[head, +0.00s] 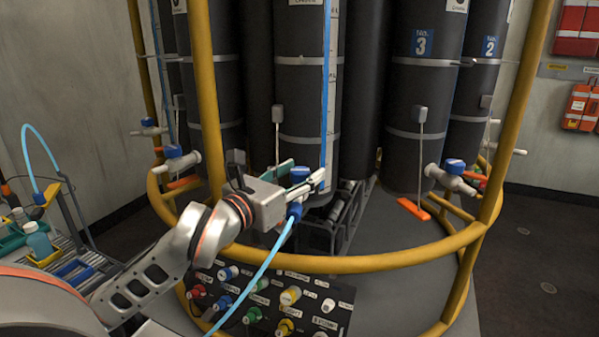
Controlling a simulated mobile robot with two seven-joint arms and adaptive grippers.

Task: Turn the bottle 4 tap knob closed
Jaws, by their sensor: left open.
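My left gripper (302,184) reaches in from the lower left and points right, at the front of the middle dark bottle (303,105). A blue tap knob (299,173) shows right at its fingers. The fingers are apart; I cannot tell whether they touch the knob. That bottle's number is not in view, so I cannot read it as 4. The tap body is mostly hidden by the gripper. A light blue hose (258,275) runs down from a blue fitting (294,211) just below the gripper. My right gripper is not in view.
A yellow tube frame (350,263) rings the bottles, with uprights beside my arm and at right. Bottle 3 (421,95) has its own blue-knobbed tap (454,167). Other blue-knobbed taps (173,152) stand at left. A panel of coloured connectors (265,305) lies below.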

